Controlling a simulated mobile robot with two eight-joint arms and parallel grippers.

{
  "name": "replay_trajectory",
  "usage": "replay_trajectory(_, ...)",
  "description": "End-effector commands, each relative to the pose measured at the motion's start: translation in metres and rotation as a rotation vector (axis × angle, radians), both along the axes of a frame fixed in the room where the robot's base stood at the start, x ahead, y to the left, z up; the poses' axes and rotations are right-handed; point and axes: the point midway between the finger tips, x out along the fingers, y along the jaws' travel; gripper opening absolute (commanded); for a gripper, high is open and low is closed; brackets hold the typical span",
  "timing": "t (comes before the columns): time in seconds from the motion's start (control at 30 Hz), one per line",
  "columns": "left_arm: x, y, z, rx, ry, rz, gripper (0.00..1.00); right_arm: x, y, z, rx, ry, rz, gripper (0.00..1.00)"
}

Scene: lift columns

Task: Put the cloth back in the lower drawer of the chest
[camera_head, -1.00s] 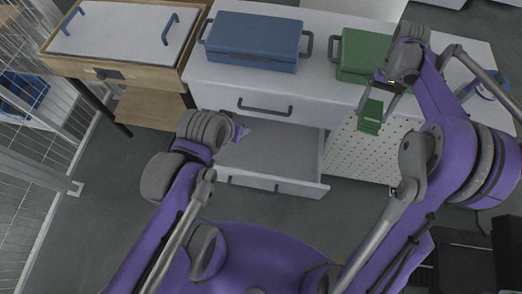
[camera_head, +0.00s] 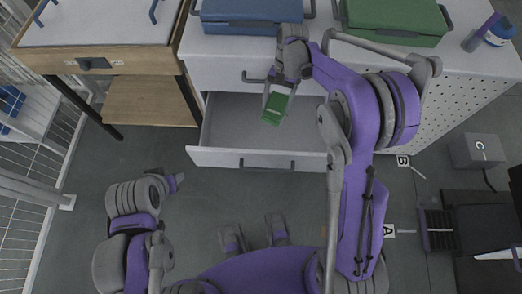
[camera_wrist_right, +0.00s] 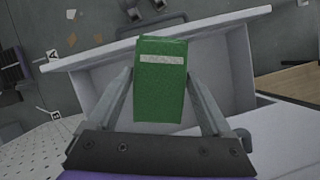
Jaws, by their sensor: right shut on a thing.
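The cloth is a folded green piece with a pale stripe (camera_wrist_right: 160,85). My right gripper (camera_head: 277,100) is shut on the cloth (camera_head: 272,110) and holds it over the open lower drawer. The drawer (camera_head: 225,128) of the white chest (camera_head: 215,72) is pulled out and its visible floor is empty. In the right wrist view the cloth sits between the two fingers, with the drawer (camera_wrist_right: 215,75) behind it. My left gripper (camera_head: 175,182) is at the lower left, in front of the drawer; its fingers are too small to read.
A blue case (camera_head: 250,14) and a green case (camera_head: 392,22) stand on the chest top. The upper drawer above the open one is closed. A wooden table (camera_head: 110,60) stands to the left. A blue-and-white roll-like item (camera_head: 497,32) is at the right end.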

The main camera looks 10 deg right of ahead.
Motion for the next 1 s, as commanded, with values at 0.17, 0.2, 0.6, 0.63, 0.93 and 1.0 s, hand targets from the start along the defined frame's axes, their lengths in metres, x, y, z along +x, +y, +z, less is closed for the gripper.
replay_trajectory(0.17, -0.006, 0.000, -0.075, 0.000, 0.025, 0.000, 0.50, -0.003, 0.009, -0.086, 0.004, 0.002, -0.397, 0.32)
replay_trajectory(0.2, -0.006, 0.000, -0.089, 0.000, 0.029, 0.000, 0.50, -0.002, 0.012, -0.102, 0.004, 0.002, -0.490, 0.32)
replay_trajectory(0.6, 0.001, 0.000, -0.190, 0.000, 0.063, 0.000, 0.50, 0.016, 0.024, -0.206, 0.008, -0.001, -1.162, 0.32)
replay_trajectory(0.63, 0.001, 0.000, -0.192, 0.000, 0.064, 0.000, 0.50, 0.016, 0.024, -0.208, 0.009, -0.001, -1.182, 0.32)
replay_trajectory(0.93, 0.004, 0.000, -0.210, 0.000, 0.069, 0.000, 0.50, 0.019, 0.024, -0.254, 0.008, -0.001, -1.233, 0.32)
replay_trajectory(1.0, 0.004, 0.000, -0.213, 0.000, 0.070, 0.000, 0.50, 0.019, 0.024, -0.264, 0.008, -0.001, -1.232, 0.32)
